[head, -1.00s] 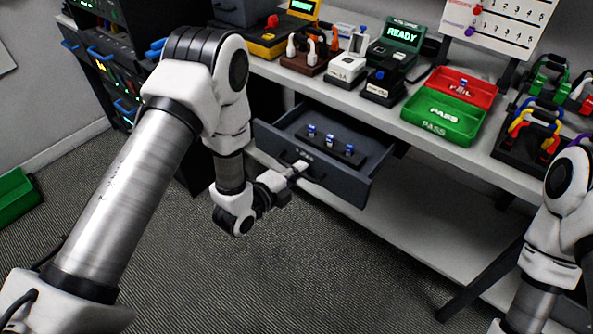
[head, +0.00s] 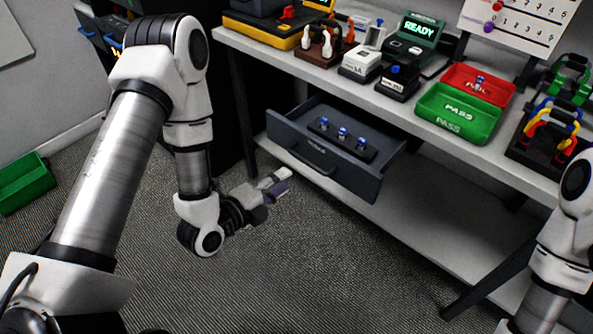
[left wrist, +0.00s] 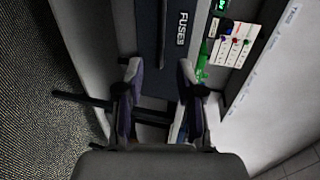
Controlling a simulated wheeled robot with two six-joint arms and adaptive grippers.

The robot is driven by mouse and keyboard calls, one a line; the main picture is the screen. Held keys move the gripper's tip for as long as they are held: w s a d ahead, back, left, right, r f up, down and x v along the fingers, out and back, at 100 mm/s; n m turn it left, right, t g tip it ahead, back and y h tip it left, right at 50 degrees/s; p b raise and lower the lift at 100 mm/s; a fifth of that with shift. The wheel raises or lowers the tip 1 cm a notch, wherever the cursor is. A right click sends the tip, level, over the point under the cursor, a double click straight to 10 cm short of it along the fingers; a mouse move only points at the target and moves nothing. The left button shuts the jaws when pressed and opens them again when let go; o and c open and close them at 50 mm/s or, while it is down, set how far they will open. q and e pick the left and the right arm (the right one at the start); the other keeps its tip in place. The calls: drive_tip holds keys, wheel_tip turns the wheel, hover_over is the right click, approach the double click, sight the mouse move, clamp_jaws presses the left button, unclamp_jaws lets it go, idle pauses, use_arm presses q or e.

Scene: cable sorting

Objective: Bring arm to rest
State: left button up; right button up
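My left arm comes in from the left, and its gripper (head: 278,183) is in front of and to the left of the drawer (head: 345,180), clear of its handle (head: 311,162). In the left wrist view the fingers of this gripper (left wrist: 159,72) are spread with nothing between them. The drawer face, labelled FUSES, shows beyond the fingertips (left wrist: 178,42). The drawer stands pulled out under the bench, with three blue-topped fuses (head: 342,133) upright in a dark holder. My right arm (head: 560,235) shows at the right edge, its gripper out of view.
The bench (head: 405,105) carries a green PASS tray (head: 457,125), a red FAIL tray (head: 492,92), a READY device (head: 412,40) and a cable rack (head: 545,140). A lower shelf (head: 420,220) lies beneath. The carpet (head: 300,275) before the bench is clear. A green bin (head: 25,185) sits at left.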

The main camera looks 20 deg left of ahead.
use_arm(q)
drive_tip(key=shift+s+a+r, duration=0.15)
drive_tip(key=shift+s, duration=0.45)
